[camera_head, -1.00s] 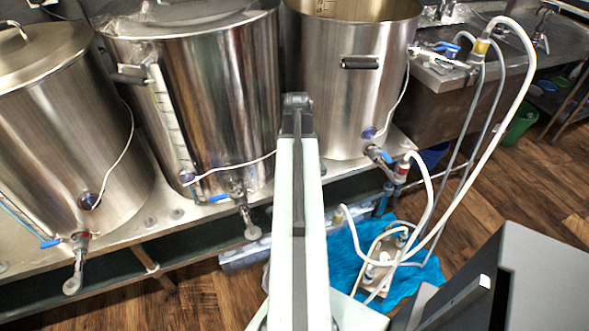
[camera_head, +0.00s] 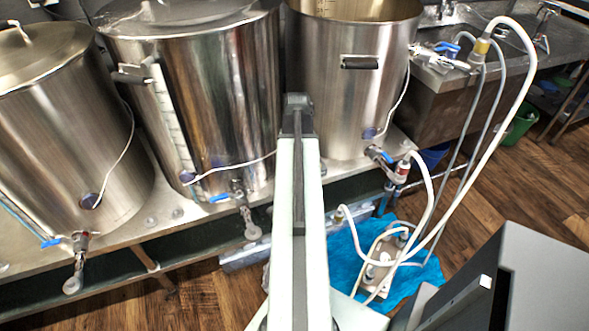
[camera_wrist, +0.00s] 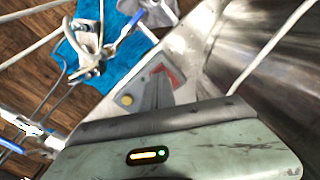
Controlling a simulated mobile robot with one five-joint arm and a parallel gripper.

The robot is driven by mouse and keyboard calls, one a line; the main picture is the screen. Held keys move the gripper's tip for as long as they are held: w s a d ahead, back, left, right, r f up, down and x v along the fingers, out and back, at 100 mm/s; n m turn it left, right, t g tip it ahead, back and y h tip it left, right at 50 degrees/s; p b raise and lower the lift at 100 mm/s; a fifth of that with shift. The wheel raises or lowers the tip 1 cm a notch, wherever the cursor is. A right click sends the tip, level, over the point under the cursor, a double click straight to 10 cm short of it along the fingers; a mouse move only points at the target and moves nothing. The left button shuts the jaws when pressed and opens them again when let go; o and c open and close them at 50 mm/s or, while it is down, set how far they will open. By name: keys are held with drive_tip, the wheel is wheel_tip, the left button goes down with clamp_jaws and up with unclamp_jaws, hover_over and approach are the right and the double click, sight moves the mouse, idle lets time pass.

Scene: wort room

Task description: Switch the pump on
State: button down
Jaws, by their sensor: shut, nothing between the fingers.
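A grey switch box with a red switch (camera_wrist: 174,75) and a round yellow button (camera_wrist: 127,100) shows in the wrist view. My gripper (camera_wrist: 159,78) is shut and empty, its dark fingers in front of the box between the yellow button and the red switch. I cannot tell whether the fingertips touch the box or which way the switch is set. The pump (camera_head: 383,262) with its white hoses sits on a blue cloth (camera_head: 343,262) on the floor, and shows again in the wrist view (camera_wrist: 88,45). In the head view my arm hides the box and the gripper.
Three large steel kettles, left (camera_head: 60,130), middle (camera_head: 225,100) and right (camera_head: 340,90), stand on a low bench with valves in front. A sink (camera_head: 440,100) is at the right. Hoses loop from it down to the pump. Wooden floor (camera_head: 490,195) is free at the right.

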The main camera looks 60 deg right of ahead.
drive_tip(key=shift+f, duration=0.15)
drive_tip(key=shift+f+b, duration=0.8)
drive_tip(key=shift+b, duration=0.1)
wheel_tip(320, 180, up, 6)
drive_tip(key=p, duration=0.6)
drive_tip(key=shift+r, duration=0.2)
drive_tip(key=shift+f, duration=0.15)
